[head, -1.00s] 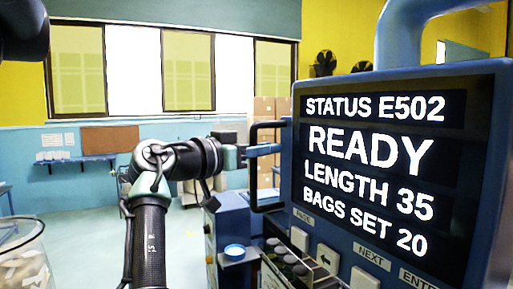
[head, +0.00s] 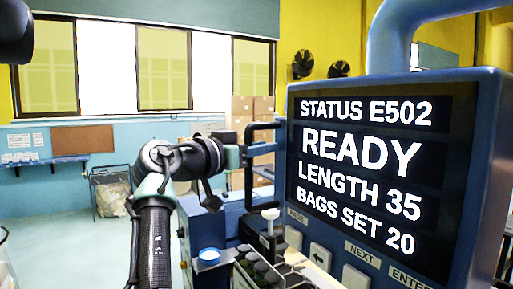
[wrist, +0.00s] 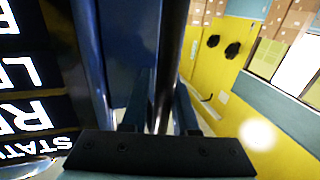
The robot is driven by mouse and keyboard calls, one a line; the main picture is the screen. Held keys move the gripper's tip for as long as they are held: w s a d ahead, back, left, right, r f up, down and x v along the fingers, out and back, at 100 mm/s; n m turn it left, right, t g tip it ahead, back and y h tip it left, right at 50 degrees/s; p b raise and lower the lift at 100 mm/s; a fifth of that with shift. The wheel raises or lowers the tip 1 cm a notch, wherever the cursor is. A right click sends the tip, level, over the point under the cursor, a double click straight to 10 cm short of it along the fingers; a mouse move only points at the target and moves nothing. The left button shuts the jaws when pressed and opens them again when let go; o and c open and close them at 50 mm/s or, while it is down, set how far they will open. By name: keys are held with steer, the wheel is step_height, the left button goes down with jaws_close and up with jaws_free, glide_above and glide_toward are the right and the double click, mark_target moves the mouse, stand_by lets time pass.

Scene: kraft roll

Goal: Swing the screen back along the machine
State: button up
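The screen (head: 362,165) is a blue box with a lit display reading STATUS E502, READY, LENGTH 35 and BAGS SET 20. It fills the right of the head view, its face turned toward me. A dark upright bar handle (head: 251,193) stands out from its left edge. My gripper (head: 262,149) reaches the handle from the left. In the wrist view, my gripper's fingers (wrist: 160,108) lie on both sides of the dark bar and look closed on it. The contact itself is partly hidden. Part of the lit display (wrist: 35,90) shows at the left there.
A thick blue arm (head: 386,40) rises above the screen. Cartons (head: 250,108) stand behind. The floor (head: 65,235) at left is open.

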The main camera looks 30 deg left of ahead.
steer(key=shift+o, duration=0.9)
steer(key=shift+w+d, duration=0.25)
steer(key=shift+d, duration=0.15)
steer(key=s+a+b, duration=0.3)
steer(key=s+b, duration=0.4)
steer(key=s, duration=0.6)
steer(key=shift+s, duration=0.2)
